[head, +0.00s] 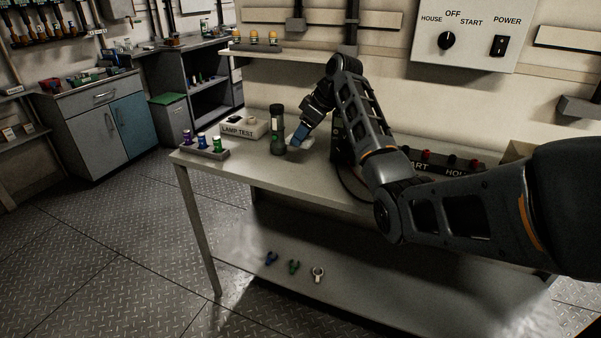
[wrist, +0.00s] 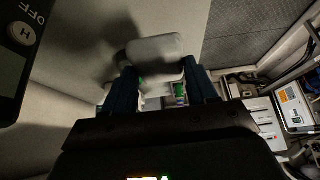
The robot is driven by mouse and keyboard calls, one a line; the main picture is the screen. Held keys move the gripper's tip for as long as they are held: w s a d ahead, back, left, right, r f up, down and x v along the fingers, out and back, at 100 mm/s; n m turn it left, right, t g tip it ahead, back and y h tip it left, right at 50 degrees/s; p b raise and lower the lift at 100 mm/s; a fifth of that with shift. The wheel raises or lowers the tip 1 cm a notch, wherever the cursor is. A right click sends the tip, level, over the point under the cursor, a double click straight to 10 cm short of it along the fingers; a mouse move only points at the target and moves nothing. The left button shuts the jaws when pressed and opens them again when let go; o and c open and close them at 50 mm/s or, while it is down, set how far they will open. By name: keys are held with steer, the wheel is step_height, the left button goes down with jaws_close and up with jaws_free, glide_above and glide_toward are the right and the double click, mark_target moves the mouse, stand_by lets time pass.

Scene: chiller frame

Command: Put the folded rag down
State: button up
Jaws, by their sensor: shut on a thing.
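The folded rag (head: 299,147) is a small pale bundle at the tip of my gripper (head: 301,137), low over the workbench top. In the wrist view the rag (wrist: 154,47) is a light grey rounded pad. The dark blue fingers of my gripper (wrist: 160,72) stand on either side of it and are shut on it. I cannot tell whether the rag touches the bench. The workbench (head: 232,171) has a pale top with bare room in front of the rag.
A labelled dark panel with knobs (head: 440,161) lies right, behind my arm.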

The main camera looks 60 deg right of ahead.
mark_target(297, 171)
step_height(297, 171, down, 10)
steer(key=shift+r+p, duration=0.15)
steer(key=shift+p, duration=0.7)
steer(key=o, duration=0.9)
steer(key=shift+o, duration=0.2)
steer(key=shift+f+b, duration=0.2)
steer(key=shift+b, duration=0.1)
steer(key=b+v, duration=0.1)
steer(key=v, duration=0.7)
steer(key=shift+w+r, duration=0.2)
steer(key=shift+w, duration=0.2)
steer(key=shift+f, duration=0.1)
